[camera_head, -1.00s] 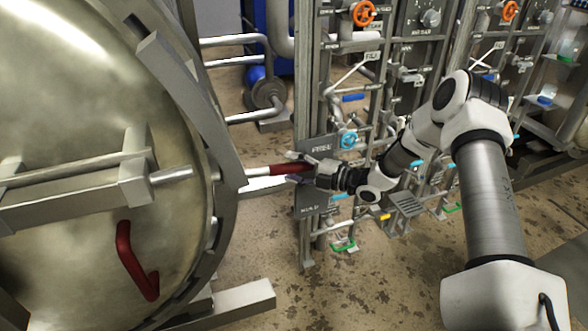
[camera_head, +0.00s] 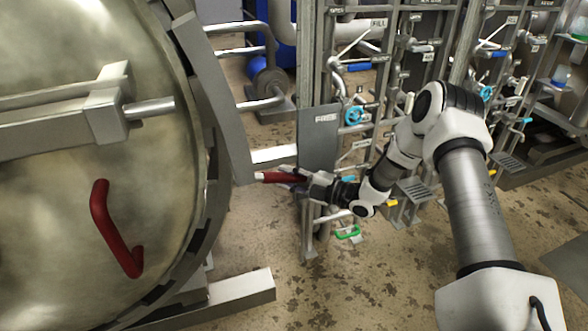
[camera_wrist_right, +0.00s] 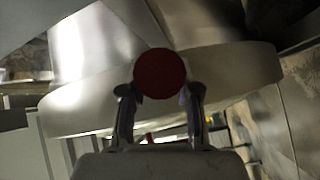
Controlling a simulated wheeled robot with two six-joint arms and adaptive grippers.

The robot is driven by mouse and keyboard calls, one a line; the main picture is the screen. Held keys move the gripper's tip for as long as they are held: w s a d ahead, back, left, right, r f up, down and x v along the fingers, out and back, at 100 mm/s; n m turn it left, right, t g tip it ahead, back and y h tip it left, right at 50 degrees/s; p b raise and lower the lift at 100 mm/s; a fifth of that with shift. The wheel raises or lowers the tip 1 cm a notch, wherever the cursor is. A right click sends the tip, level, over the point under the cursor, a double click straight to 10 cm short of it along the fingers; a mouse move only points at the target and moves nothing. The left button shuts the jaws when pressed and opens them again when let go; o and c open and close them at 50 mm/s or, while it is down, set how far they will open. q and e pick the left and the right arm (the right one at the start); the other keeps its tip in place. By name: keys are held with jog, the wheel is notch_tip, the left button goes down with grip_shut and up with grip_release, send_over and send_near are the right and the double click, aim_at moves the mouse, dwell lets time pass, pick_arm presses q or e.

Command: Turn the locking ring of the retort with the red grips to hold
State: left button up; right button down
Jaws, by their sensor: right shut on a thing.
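The retort's large round metal door (camera_head: 60,130) fills the left of the head view, with a grey locking ring (camera_head: 212,95) around its edge. A red grip (camera_head: 282,178) on a short metal stub juts right from the ring's side. My right gripper (camera_head: 292,178) is shut on this grip, coming from the right. In the right wrist view the grip's round red end (camera_wrist_right: 160,75) sits between the two fingers, with a pale curved metal band (camera_wrist_right: 235,75) behind. Another red handle (camera_head: 114,230) is on the door face. My left gripper is out of view.
A pipe rack with valves and a grey panel marked PRES (camera_head: 320,130) stands close behind my right gripper. Bent pipes (camera_head: 270,85) are beyond the ring. A metal beam (camera_head: 240,290) lies low beside the door. The stained floor (camera_head: 370,280) is open at front centre.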

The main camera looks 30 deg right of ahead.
jog(key=a+f+b, duration=0.3)
jog(key=f+b, duration=0.4)
jog(key=f, duration=0.1)
jog(key=shift+f+m+t+y+b, duration=0.3)
jog(key=shift+f+m+t, duration=0.05)
jog(key=shift+m+t, duration=0.05)
jog(key=c, duration=1.1)
grip_release()
jog(key=shift+o, duration=1.4)
jog(key=shift+w+a+f, duration=0.15)
jog(key=shift+w, duration=0.15)
jog(key=shift+d+r, duration=0.25)
